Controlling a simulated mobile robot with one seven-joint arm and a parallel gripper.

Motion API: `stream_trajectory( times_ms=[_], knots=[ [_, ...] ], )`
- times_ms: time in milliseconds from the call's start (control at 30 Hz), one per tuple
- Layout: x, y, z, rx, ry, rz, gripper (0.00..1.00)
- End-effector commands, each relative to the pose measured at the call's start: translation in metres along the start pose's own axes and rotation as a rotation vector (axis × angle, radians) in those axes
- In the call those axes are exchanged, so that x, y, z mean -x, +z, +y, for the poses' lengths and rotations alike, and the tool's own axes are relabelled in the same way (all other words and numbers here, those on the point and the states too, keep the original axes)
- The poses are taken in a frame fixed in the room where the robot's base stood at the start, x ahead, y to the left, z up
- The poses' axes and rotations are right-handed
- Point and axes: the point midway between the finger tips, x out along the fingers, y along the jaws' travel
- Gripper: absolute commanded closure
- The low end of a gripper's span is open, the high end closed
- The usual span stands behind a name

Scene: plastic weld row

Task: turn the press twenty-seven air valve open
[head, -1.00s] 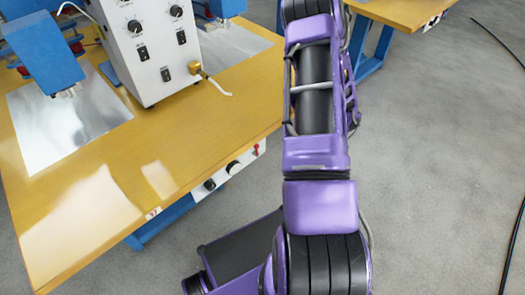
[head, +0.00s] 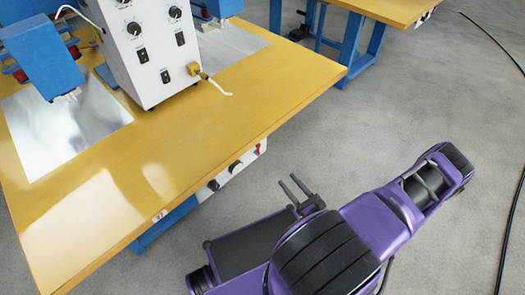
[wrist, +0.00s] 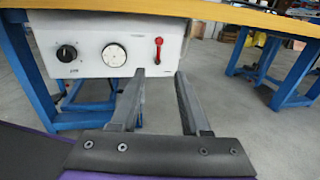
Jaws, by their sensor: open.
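The air valve's red handle (wrist: 158,48) is at the right end of a white panel (wrist: 120,30) under the yellow table's edge. It stands roughly upright in the wrist view. In the head view only a small red bit of it (head: 258,149) shows below the edge. My gripper (wrist: 160,73) is open and empty, its two fingers pointing at the panel just below the red handle, apart from it. In the head view my gripper (head: 288,180) is beside the table's right edge, a short way from the panel. The table's number tag (head: 160,215) is too small to read.
A dial gauge (wrist: 114,55) and a black knob (wrist: 67,53) sit left of the handle. The yellow tabletop (head: 215,120) overhangs the panel and carries a white control box (head: 150,60). Another table (head: 390,10) stands behind. A black cable (head: 510,220) lies on the floor at right.

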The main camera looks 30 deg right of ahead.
Motion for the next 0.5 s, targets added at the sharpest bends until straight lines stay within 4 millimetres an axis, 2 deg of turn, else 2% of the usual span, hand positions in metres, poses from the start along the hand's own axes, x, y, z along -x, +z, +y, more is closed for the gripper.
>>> stream_trajectory(
  times_ms=[167, 500],
  knots=[
    [-0.031, 0.0, 0.002, 0.003, 0.007, -0.002, 0.54],
    [-0.106, -0.001, 0.003, 0.003, 0.01, -0.001, 0.54]
  ],
)
